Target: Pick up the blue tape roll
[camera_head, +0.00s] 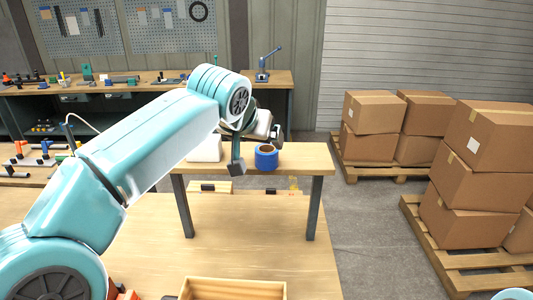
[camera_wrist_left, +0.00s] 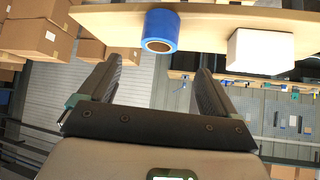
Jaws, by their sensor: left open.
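The blue tape roll (camera_head: 266,158) sits on the small wooden table (camera_head: 305,160), near its front edge, with its brown core showing. It also shows in the left wrist view (camera_wrist_left: 161,31), at the top between the directions of the two fingers. My left gripper (camera_head: 240,160) is just left of the roll in the head view, and one dark finger overlaps the table edge. In the left wrist view my left gripper (camera_wrist_left: 159,66) is open, its fingers wide apart with nothing between them. A gap shows between the fingertips and the roll. My right gripper is not in view.
A white box (camera_head: 205,149) stands on the table left of the roll, partly behind my arm; it also shows in the wrist view (camera_wrist_left: 259,50). Cardboard boxes (camera_head: 374,112) stand on pallets at right. A wooden tray (camera_head: 235,290) is at the bottom. The table right of the roll is clear.

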